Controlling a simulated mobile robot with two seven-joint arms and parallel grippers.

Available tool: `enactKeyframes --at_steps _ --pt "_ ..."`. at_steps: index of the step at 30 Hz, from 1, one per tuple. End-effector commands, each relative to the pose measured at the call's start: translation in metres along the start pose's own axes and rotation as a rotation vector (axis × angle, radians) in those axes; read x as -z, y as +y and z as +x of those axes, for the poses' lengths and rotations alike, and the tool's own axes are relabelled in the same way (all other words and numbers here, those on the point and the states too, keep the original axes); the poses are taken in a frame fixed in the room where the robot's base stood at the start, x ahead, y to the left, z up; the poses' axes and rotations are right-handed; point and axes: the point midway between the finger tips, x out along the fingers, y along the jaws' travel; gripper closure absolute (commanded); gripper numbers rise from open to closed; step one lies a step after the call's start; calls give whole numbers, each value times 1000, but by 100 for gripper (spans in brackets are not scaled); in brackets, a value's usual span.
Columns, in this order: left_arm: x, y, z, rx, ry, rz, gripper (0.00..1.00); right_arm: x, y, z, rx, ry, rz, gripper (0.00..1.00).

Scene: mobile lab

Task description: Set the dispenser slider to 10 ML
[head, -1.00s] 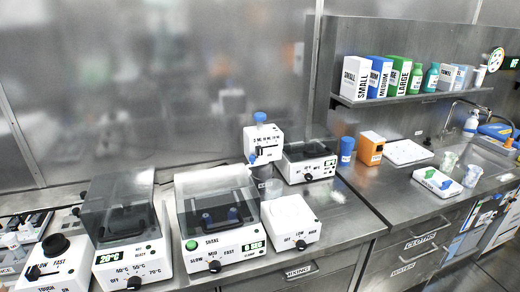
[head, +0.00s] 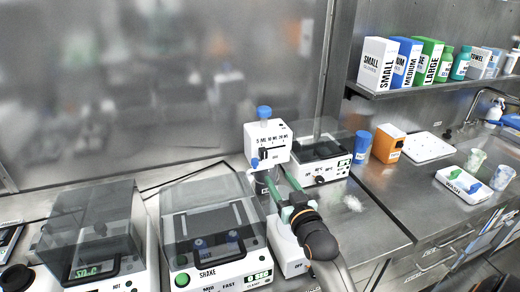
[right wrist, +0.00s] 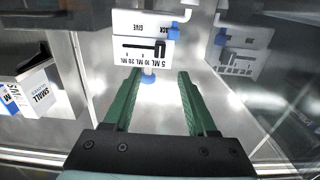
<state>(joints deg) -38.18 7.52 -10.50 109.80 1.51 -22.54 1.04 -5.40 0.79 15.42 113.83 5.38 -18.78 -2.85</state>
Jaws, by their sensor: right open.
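The white dispenser (head: 280,151) stands on the steel counter, with a blue cap (head: 264,112) on top and the marks 5 ML, 10 ML and 20 ML on its front. Its black slider (head: 263,154) is at the 5 ML end. My right gripper (head: 278,176) is open and empty, in front of and below the dispenser's front in the head view. In the right wrist view the dispenser (right wrist: 126,24) appears upside down beyond the open green fingers (right wrist: 158,75), and the slider (right wrist: 160,49) is by 5 ML. My left gripper is not in view.
A lidded device (head: 330,172) stands right of the dispenser, and a shaker (head: 214,226) stands to the front left. A blue container (head: 362,146) and an orange box (head: 388,143) are farther right. Bare counter (head: 368,215) lies right of my arm.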

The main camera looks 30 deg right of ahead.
Motion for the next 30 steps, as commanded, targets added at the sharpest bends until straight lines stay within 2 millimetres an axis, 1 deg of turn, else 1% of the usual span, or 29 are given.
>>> enactKeyframes --at_steps 5,15,21,25,30 --pt "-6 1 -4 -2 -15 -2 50 1 0 15 0 1 0 43" --pt "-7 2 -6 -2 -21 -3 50 1 0 77 1 1 -1 43" --pt "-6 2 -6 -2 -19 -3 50 0 0 106 0 -1 -1 43" --pt "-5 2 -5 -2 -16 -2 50 0 0 117 0 0 -1 43" --pt "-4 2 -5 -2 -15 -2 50 -1 0 124 1 -1 -1 43"
